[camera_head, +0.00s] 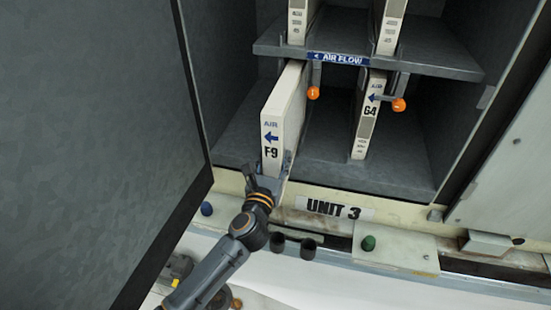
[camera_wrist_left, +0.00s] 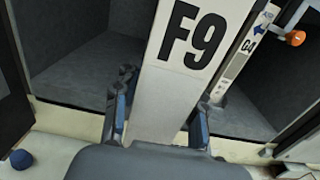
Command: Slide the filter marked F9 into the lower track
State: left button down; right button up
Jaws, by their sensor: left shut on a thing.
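The filter marked F9 (camera_head: 286,110) is a cream upright panel with a blue AIR arrow pointing left. It leans slightly in the head view and stands in the left part of the lower compartment (camera_head: 330,165), its labelled end near the front edge. My left gripper (camera_head: 274,181) is shut on the low front end of this filter. In the left wrist view the filter's F9 face (camera_wrist_left: 175,75) rises between the two fingers (camera_wrist_left: 160,112). The filter's far end and the track under it are hidden. My right gripper is not in view.
A filter marked G4 (camera_head: 367,115) stands to the right in the same compartment. Orange-knobbed levers (camera_head: 313,93) (camera_head: 398,105) hang below the upper shelf (camera_head: 430,66), which holds two more filters. An open door panel (camera_head: 90,120) fills the left. A UNIT 3 label (camera_head: 333,208) marks the sill.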

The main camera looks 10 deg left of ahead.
pick_arm(q)
jog(key=shift+r, duration=0.1)
jog(key=w, duration=0.7)
jog(key=shift+d+b, duration=0.15)
jog(key=shift+b, duration=0.25)
dwell(0.3)
jog(key=w+b, duration=0.2)
jog(key=w, duration=0.5)
jog(key=shift+f, duration=0.25)
jog(key=shift+d, duration=0.1)
dwell(0.4)
